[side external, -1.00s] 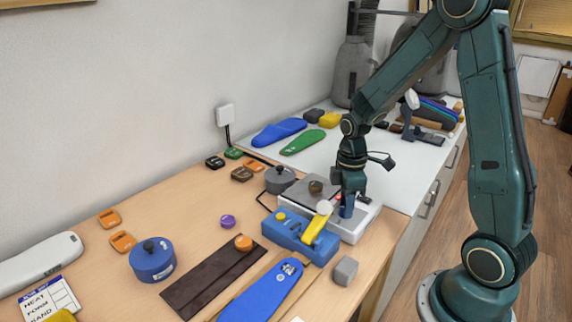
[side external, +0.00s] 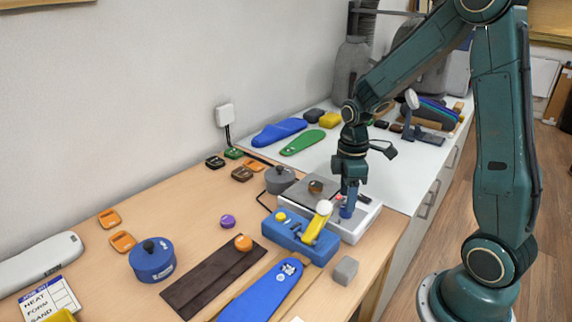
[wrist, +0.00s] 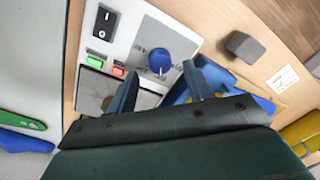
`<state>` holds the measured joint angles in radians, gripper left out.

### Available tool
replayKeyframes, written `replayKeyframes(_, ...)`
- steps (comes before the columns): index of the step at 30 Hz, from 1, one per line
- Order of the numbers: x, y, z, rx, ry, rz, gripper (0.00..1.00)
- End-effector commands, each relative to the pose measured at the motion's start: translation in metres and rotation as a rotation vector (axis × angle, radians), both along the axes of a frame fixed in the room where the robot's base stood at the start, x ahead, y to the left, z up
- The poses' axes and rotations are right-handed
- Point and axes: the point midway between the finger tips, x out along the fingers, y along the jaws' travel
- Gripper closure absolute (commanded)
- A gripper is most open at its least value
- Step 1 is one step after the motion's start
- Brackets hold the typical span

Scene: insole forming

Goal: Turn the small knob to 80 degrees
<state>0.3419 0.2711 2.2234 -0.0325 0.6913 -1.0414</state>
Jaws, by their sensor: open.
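The small blue knob (wrist: 160,60) stands on the white panel of a heating unit (wrist: 190,33), with a pale pointer mark on its cap. My gripper (wrist: 160,72) is open, its two blue fingers spread to either side of the knob in the wrist view, with a gap at each side. In the side view my gripper (side external: 347,208) points down over the front of the white unit (side external: 362,222). There the fingers and the knob merge in blue, and I cannot tell how far the tips reach down beside it.
Beside the knob are a black rocker switch (wrist: 106,19), a green light (wrist: 95,59) and a red light (wrist: 118,71). A blue press with a yellow handle (side external: 300,235) stands close to the unit. A grey block (side external: 345,270) lies near the table edge.

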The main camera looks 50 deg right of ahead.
Motion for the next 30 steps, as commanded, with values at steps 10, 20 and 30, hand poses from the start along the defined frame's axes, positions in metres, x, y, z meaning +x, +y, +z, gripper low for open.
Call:
replayKeyframes(10,0.003,-0.003,0.059,-0.002,-0.007,-0.001,0.49)
replayKeyframes(20,0.004,-0.004,0.101,-0.001,-0.003,0.0,0.49)
replayKeyframes(30,0.004,-0.004,0.11,0.0,-0.001,0.0,0.49)
